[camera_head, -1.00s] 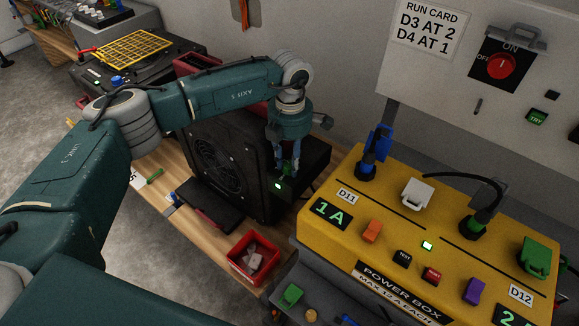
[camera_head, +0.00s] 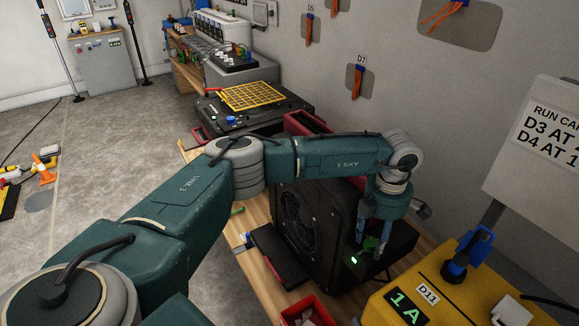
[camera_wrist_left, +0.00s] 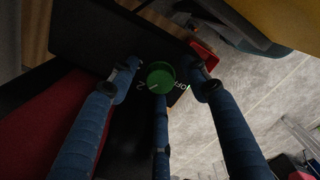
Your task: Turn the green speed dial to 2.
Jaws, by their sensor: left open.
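The green speed dial (camera_wrist_left: 160,77) sits on the black fan unit (camera_head: 310,210). In the head view the dial (camera_head: 371,243) is partly hidden behind the fingers. In the left wrist view a "2" shows to its left and "OFF" to its right. A pale line shows on the dial's lower-left part, but I cannot read its setting surely. My left gripper (camera_head: 377,236) is open, pointing down at the dial. Its blue fingers (camera_wrist_left: 160,92) spread around the dial in the wrist view; I cannot tell whether they touch it. My right gripper is not in view.
The yellow power box (camera_head: 455,290) stands right of the fan. A red bin (camera_head: 308,311) is in front of it. A run card (camera_head: 545,140) reads D3 at 2, D4 at 1. A yellow grid (camera_head: 252,96) lies on a black device behind.

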